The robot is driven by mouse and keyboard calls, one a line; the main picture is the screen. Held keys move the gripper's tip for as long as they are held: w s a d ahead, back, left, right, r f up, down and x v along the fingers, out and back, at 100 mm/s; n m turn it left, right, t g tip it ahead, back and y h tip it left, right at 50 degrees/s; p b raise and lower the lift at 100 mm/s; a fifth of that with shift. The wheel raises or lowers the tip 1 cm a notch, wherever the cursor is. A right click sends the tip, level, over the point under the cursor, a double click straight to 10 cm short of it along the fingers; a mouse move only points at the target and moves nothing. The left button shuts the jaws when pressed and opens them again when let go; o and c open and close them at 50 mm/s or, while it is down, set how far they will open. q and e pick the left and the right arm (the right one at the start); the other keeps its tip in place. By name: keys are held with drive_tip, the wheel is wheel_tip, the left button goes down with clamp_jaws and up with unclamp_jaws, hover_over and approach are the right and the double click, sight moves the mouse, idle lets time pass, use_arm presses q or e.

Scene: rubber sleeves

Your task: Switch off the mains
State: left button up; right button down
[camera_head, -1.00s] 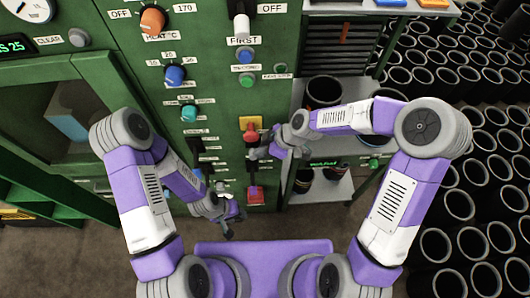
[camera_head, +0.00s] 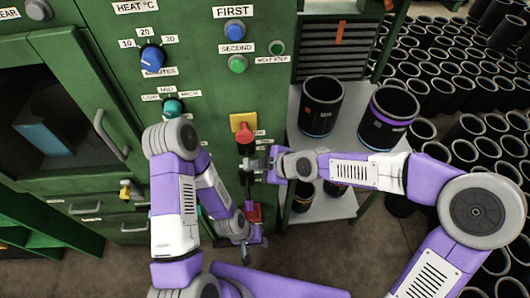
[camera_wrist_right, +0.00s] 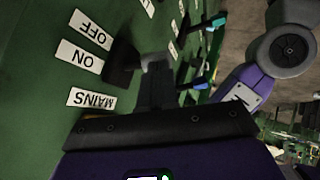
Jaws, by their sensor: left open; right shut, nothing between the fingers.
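The mains switch (camera_wrist_right: 122,64) is a dark block on the green panel in the right wrist view. It stands beside the ON label (camera_wrist_right: 80,60), between the OFF label (camera_wrist_right: 90,30) and the MAINS label (camera_wrist_right: 91,98). My right gripper (camera_wrist_right: 157,68) is shut and empty, its tip right at the switch; I cannot tell whether they touch. In the head view my right gripper (camera_head: 262,165) is at the panel, just below and right of a red handle (camera_head: 244,134) on a yellow plate. My left gripper (camera_head: 243,250) is open and empty, low in front of the panel.
A red part (camera_head: 254,213) sits low on the panel near my left gripper. Dials such as the blue knob (camera_head: 152,58) and buttons such as the green one (camera_head: 237,64) are above. A shelf (camera_head: 322,160) with black sleeves (camera_head: 321,103) stands right of the panel.

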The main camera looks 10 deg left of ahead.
use_arm(q)
drive_tip(key=shift+r, duration=0.15)
use_arm(e)
drive_tip(key=shift+r, duration=0.15)
use_arm(q)
drive_tip(key=shift+r+p, duration=0.4)
drive_tip(key=shift+p, duration=0.15)
use_arm(e)
drive_tip(key=shift+d+r, duration=0.1)
drive_tip(key=shift+r, duration=0.6)
use_arm(q)
drive_tip(key=shift+r, duration=0.1)
